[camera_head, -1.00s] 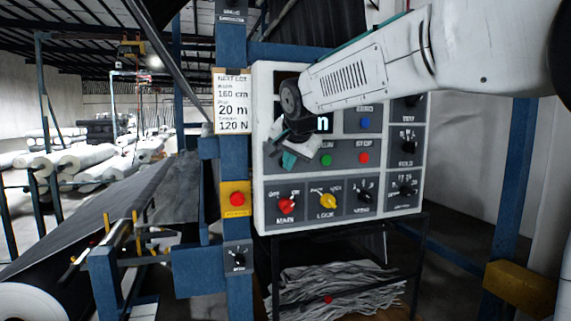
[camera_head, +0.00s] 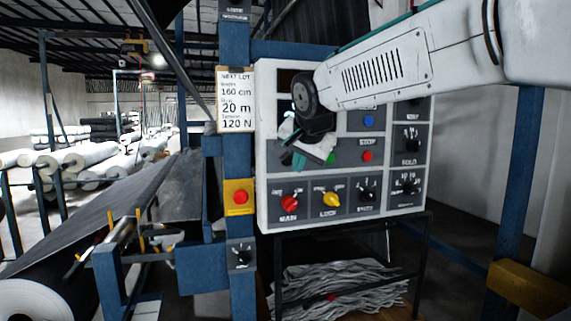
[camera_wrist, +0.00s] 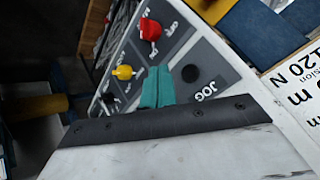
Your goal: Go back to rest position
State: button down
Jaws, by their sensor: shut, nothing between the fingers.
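My gripper (camera_head: 293,159) is in front of the left part of the white control panel (camera_head: 262,208) in the head view, with my white arm reaching in from the upper right. Its teal fingers are together and empty. In the wrist view the shut fingers (camera_wrist: 158,88) point toward the panel face, beside a black button (camera_wrist: 190,73) above the JOG label. The red MAIN knob (camera_wrist: 150,29) and the yellow LOCK knob (camera_wrist: 123,72) show beyond them. I cannot tell the exact gap between fingertips and panel. My arm hides the panel's upper middle.
A blue post (camera_head: 241,272) left of the panel carries a paper sign (camera_head: 236,100) and a yellow box with a red button (camera_head: 240,197). A black stand (camera_head: 425,250) bears the panel. A yellow block (camera_head: 526,286) is at lower right. Rolls (camera_head: 75,157) lie at left.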

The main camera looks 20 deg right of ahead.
jog(key=s+d+f+n+g, duration=0.1)
jog(key=s+f, duration=0.5)
jog(key=s, duration=0.6)
jog(key=s+d+f+n+g, duration=0.1)
jog(key=s+f+n+g, duration=0.3)
jog(key=s+f, duration=0.3)
jog(key=s+d+f+n+g+y, duration=0.1)
jog(key=s+f, duration=0.6)
jog(key=s, duration=1)
jog(key=n+g, duration=0.1)
jog(key=n, duration=0.1)
jog(key=shift+d+n+g, duration=0.25)
jog(key=shift+n+g, duration=0.05)
